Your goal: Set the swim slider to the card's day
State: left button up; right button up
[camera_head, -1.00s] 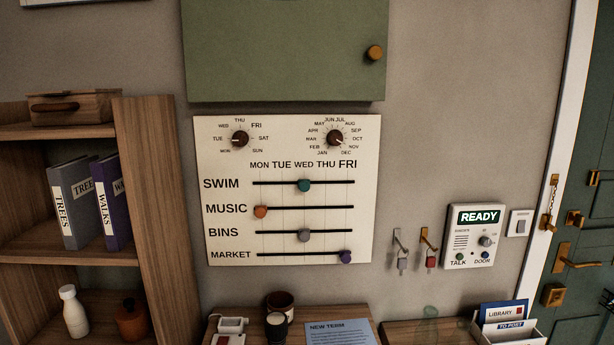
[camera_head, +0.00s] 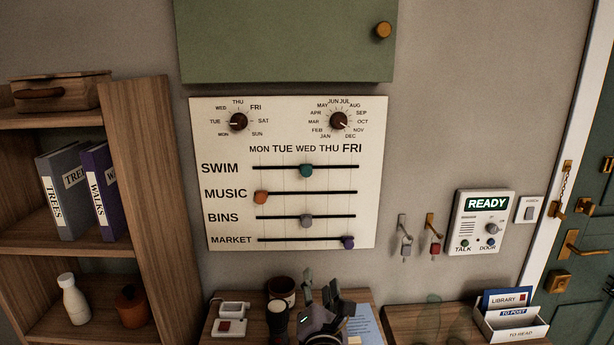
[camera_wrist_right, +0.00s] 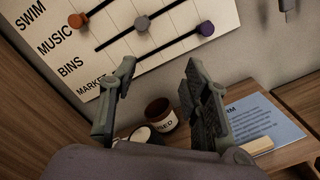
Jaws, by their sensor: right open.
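The white wall board (camera_head: 220,240) carries four sliders under the day labels MON to FRI. The swim slider's teal knob (camera_head: 306,170) stands on the top track, about under WED. The blue card (camera_head: 368,322) headed NEW TERM lies on the small table and is partly hidden behind my right gripper; it also shows in the right wrist view (camera_wrist_right: 262,122), its small text unreadable. My right gripper (camera_head: 321,283) is open and empty, below the board and above the table. In the right wrist view its fingers (camera_wrist_right: 160,92) are apart. My left gripper is not in view.
The orange music knob (camera_head: 261,197), grey bins knob (camera_head: 306,220) and purple market knob (camera_head: 348,242) sit on lower tracks. A wooden shelf (camera_head: 160,200) stands left. Keys hang on hooks (camera_head: 404,235) at right. A dark cup (camera_head: 281,290) stands on the table.

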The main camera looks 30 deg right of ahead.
notch_tip(320, 180, up, 11)
jog(key=w+n+t+h, duration=0.2)
jog(key=w+n+t, duration=0.15)
jog(key=n, duration=0.45)
jog(key=p, duration=0.4)
send_near(306, 173)
jog(key=x, duration=0.7)
jog(key=shift+s+d+r, duration=0.1)
jog(key=shift+w+d+r+n, duration=0.2)
jog(key=shift+w+d+n, duration=0.15)
jog(key=shift+w, duration=0.25)
jog(key=shift+t, duration=0.25)
jog(key=shift+c, duration=0.2)
grip_shut()
